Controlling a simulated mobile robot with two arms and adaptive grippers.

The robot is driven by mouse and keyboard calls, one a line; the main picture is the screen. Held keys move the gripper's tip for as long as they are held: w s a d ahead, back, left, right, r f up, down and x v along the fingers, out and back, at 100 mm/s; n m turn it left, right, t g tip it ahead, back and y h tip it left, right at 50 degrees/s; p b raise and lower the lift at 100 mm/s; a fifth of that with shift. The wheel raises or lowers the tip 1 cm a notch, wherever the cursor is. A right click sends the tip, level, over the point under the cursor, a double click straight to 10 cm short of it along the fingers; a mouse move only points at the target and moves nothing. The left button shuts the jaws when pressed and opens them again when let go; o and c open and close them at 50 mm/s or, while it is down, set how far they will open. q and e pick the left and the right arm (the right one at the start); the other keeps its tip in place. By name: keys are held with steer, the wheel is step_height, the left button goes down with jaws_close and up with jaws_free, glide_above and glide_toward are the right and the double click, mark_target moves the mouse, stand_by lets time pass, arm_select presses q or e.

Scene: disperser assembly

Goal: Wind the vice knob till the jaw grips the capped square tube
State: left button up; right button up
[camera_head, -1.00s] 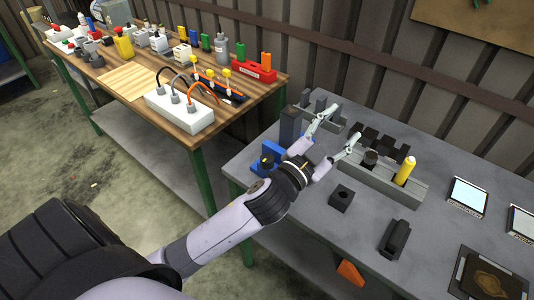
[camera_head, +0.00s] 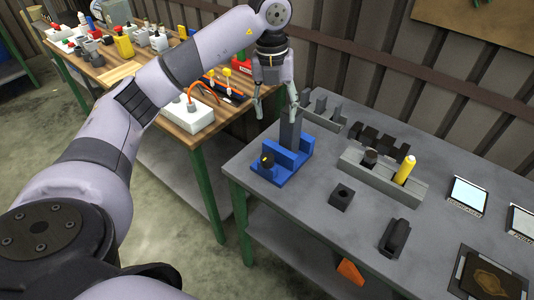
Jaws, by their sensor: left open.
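The blue vice (camera_head: 287,168) sits at the left front corner of the grey table. Its black knob (camera_head: 267,161), with a yellow mark, faces the left front side. A dark grey square tube (camera_head: 291,135) stands upright at the vice; its top is partly hidden by my gripper, so I cannot see a cap clearly. My left gripper (camera_head: 275,118) points down above the vice with its fingers spread. One finger overlaps the tube in the picture, and I cannot tell whether it touches. The other finger is left of the tube, above the knob. My right gripper is out of view.
A grey holder (camera_head: 380,178) with a yellow cylinder (camera_head: 405,169) stands to the right. A small black block (camera_head: 341,196) and a black part (camera_head: 395,237) lie in front of it. A wooden table (camera_head: 195,125) with a white socket block is at left.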

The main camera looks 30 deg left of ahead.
mark_target(267, 157)
arm_select(q)
steer(key=shift+n+y, duration=0.3)
steer(key=shift+y, duration=0.1)
steer(key=f+p, duration=0.1)
steer(key=f, duration=0.4)
steer(key=a+f+p, duration=0.1)
steer(key=f, duration=0.4)
steer(key=a+f+p, duration=0.1)
steer(key=f, duration=0.4)
steer(key=shift+s+f+p, duration=0.1)
steer(key=shift+s+p, duration=0.15)
steer(key=shift+p, duration=0.1)
steer(key=shift+f, duration=0.7)
steer(key=shift+c, duration=0.4)
steer(key=c, duration=1.1)
